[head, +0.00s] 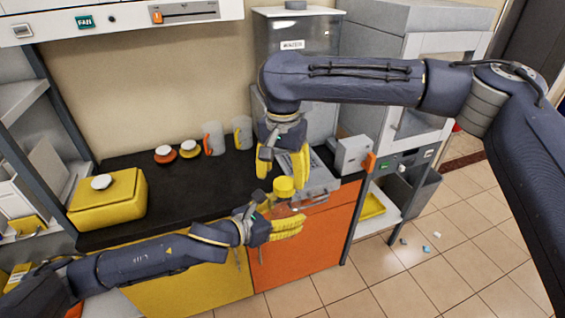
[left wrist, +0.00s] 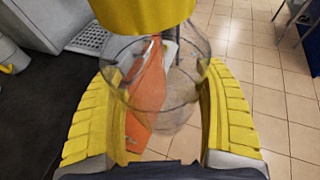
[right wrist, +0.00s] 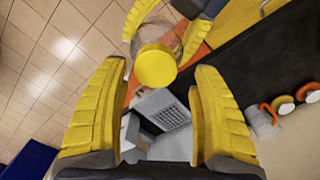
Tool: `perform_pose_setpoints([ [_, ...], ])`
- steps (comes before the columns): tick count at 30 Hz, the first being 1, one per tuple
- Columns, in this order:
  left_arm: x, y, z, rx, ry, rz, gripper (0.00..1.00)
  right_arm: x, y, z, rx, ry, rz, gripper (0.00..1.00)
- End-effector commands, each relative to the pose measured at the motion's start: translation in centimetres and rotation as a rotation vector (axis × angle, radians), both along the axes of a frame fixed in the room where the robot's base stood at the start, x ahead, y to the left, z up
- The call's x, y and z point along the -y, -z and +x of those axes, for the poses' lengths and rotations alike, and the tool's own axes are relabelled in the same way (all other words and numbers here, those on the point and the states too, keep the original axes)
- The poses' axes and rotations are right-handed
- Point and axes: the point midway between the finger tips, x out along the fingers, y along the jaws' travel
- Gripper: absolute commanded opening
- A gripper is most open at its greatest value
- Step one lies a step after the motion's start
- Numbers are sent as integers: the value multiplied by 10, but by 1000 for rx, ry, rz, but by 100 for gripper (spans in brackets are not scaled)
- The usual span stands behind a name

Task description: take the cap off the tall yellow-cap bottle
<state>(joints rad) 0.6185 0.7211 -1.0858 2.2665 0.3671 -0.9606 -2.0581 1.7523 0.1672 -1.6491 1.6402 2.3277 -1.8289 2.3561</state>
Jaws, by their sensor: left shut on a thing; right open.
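The clear bottle with a yellow cap (head: 284,185) is held off the worktop, in front of its front edge. My left gripper (head: 288,227) is shut around the clear bottle body (left wrist: 160,95), below the cap. In the left wrist view the yellow cap (left wrist: 148,12) sits on top of the bottle. My right gripper (head: 285,164) is open above the cap, fingers pointing down. In the right wrist view the cap (right wrist: 156,66) lies between and beyond the open fingertips, apparently not touched. The bottle's lower part is hidden in the head view.
The black worktop (head: 190,185) holds a yellow box (head: 108,198), two small caps with white tops (head: 165,154), cups (head: 213,138) and a grey device (head: 315,180). A white box (head: 352,155) stands at right.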

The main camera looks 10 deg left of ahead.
Motion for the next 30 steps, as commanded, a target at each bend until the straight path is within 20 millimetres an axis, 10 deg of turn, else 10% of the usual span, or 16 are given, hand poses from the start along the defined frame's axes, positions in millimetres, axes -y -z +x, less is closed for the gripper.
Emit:
perform_pose_setpoints([
  [21,0,-1,0,2,0,-1,0,0,26,0,0,0,1,66],
  [30,0,-1,0,2,1,-1,0,0,26,0,1,0,2,31],
])
